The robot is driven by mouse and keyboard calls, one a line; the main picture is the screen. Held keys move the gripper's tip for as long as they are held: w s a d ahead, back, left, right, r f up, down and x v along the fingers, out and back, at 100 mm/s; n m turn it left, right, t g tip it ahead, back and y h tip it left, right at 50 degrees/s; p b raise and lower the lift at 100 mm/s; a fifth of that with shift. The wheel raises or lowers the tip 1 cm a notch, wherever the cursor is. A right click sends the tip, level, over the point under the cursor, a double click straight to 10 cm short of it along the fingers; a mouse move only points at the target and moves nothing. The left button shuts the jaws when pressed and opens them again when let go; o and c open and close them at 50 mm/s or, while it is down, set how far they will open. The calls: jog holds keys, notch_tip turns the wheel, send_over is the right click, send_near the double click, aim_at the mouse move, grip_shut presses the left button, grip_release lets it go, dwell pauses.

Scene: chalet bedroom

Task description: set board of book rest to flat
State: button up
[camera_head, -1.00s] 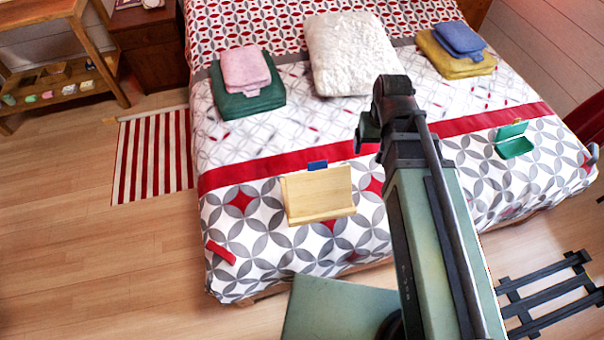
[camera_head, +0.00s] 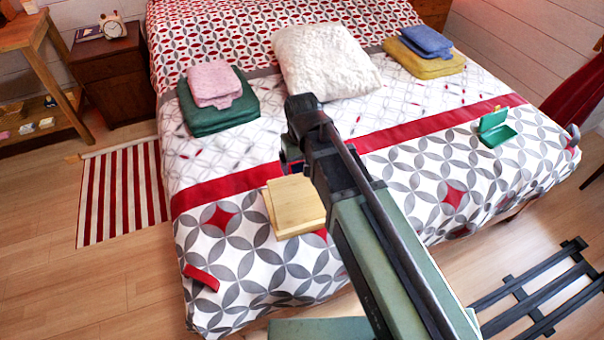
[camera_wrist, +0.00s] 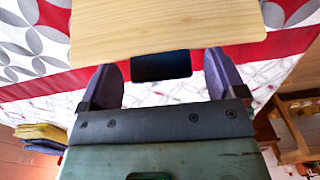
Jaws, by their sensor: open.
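The book rest is pale wood and sits on the bed; its board (camera_head: 298,205) shows in the head view just left of my arm. The board looks raised at a slant, though its exact angle is hard to tell. In the wrist view the board (camera_wrist: 180,30) spans the top of the picture, with a dark blue tab (camera_wrist: 161,66) at its edge. My gripper (camera_wrist: 162,72) is open, with one purple finger on each side of the tab and gaps between.
Pink and green folded cloths (camera_head: 217,100), a white pillow (camera_head: 325,60) and yellow and blue cloths (camera_head: 425,52) lie farther back on the bed. An open green case (camera_head: 495,130) lies to the right. A red strip (camera_head: 201,277) lies front left. The bedspread around the rest is clear.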

jog(key=shift+c, duration=0.4)
jog(key=c, duration=1.2)
jog(key=shift+w+f, duration=0.1)
